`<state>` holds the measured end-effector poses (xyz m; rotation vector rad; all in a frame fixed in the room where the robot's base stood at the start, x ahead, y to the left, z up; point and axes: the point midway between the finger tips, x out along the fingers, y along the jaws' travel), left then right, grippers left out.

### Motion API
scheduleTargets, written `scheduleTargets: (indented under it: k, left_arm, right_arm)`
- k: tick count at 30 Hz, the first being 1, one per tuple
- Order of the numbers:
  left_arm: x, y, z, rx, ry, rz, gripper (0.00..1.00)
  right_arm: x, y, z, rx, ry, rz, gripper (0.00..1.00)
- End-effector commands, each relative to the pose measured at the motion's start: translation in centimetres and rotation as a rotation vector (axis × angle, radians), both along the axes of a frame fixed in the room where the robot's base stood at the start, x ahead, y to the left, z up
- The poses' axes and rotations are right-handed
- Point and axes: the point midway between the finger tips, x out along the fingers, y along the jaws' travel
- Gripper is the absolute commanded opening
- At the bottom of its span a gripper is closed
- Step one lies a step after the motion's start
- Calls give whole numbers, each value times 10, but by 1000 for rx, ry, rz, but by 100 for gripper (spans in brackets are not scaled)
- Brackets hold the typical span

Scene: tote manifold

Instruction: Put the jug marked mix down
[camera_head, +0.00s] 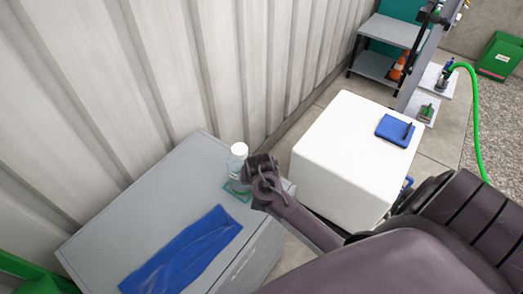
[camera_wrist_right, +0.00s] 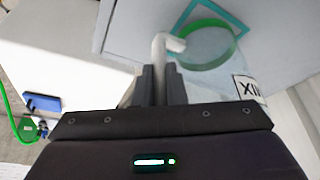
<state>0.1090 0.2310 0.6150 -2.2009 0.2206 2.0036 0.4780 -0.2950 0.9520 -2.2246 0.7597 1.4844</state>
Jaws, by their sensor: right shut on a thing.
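The jug marked mix (camera_head: 238,160) is clear with a white cap and looks upright. It is at the teal square outline (camera_head: 238,193) on the grey chest; I cannot tell whether its base touches the top. In the right wrist view the jug's clear body (camera_wrist_right: 215,68) shows its label, partly cut off, and a green ring at its base that overlaps the teal outline (camera_wrist_right: 236,18). My right gripper (camera_head: 262,178) is shut on the jug's pale handle (camera_wrist_right: 160,52), which stands between the fingers (camera_wrist_right: 160,82). My left gripper is not in view.
A blue cloth (camera_head: 190,250) lies on the grey chest (camera_head: 140,195), against a corrugated wall (camera_head: 110,80). A white block (camera_head: 325,140) with a blue pad (camera_head: 394,130) stands to the right. A shelf, cone and green hose are farther back.

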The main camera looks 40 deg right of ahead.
Motion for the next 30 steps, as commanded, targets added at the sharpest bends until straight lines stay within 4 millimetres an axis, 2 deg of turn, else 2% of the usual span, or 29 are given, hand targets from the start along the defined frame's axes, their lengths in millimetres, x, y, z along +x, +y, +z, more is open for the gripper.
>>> scheduleTargets:
  k: [9, 10, 14, 23, 26, 30]
  left_arm:
    - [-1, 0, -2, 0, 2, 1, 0]
    - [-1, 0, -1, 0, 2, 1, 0]
    - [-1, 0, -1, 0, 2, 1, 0]
    - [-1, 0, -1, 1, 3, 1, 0]
    - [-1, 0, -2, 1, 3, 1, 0]
    - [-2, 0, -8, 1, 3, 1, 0]
  right_arm:
    - [0, 0, -3, 0, -1, -1, 0]
    - [0, 0, -2, 0, 0, -1, 15]
    - [0, 0, -2, 0, 0, -1, 32]
    - [0, 0, -1, 0, -1, -1, 33]
    - [-1, 0, 5, -3, -2, 0, 33]
    - [-7, 5, 23, -3, -4, 2, 33]
